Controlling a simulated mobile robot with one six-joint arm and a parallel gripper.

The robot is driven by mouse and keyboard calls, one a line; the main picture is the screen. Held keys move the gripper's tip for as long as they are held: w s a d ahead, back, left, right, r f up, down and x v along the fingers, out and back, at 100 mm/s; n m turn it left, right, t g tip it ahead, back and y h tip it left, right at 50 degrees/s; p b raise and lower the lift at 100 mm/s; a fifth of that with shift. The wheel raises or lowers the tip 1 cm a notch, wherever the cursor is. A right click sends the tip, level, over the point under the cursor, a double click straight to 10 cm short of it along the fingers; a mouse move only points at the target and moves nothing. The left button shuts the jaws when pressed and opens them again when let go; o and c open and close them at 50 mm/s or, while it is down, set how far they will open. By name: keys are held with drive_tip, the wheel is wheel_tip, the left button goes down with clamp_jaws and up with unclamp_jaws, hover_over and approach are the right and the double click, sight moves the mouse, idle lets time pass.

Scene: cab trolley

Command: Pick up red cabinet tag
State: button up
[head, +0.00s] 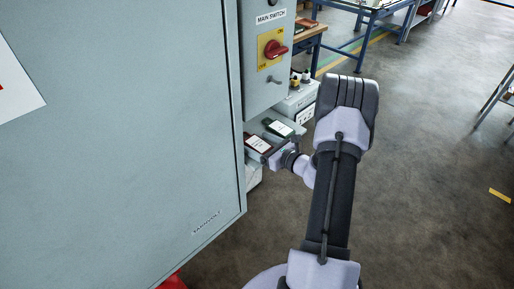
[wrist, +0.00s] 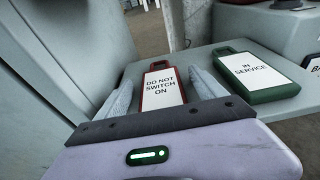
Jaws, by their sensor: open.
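The red cabinet tag (wrist: 162,89) has a red frame and a white label reading "DO NOT SWITCH ON". In the wrist view it lies flat on a grey shelf (wrist: 200,56), between the two fingers of my gripper (wrist: 158,88). The fingers are open, one on each side of the tag, with a gap showing near its far end. The tag's near end is hidden behind my gripper body. In the head view the tag (head: 258,144) shows small beside the cabinet, at my gripper (head: 266,152).
A green tag (wrist: 262,75) reading "IN SERVICE" lies just right of the red one. A large grey cabinet door (head: 120,130) stands close on the left. The main switch (head: 272,48) is above the shelf. Open floor (head: 430,150) lies to the right.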

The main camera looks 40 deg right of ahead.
sight(260, 144)
drive_tip(key=c, duration=1.4)
drive_tip(key=shift+r, duration=0.1)
drive_tip(key=shift+c, duration=0.2)
drive_tip(key=r+p, duration=0.1)
drive_tip(key=r, duration=0.2)
drive_tip(key=r+p, duration=0.2)
drive_tip(key=r, duration=0.2)
drive_tip(key=shift+d+r+p, duration=0.2)
drive_tip(key=shift+r+p, duration=0.1)
drive_tip(key=s+d+p, duration=0.1)
drive_tip(key=s+d, duration=0.3)
drive_tip(key=d, duration=0.5)
drive_tip(key=s+d, duration=0.4)
drive_tip(key=d, duration=0.5)
drive_tip(key=shift+f+p, duration=0.35)
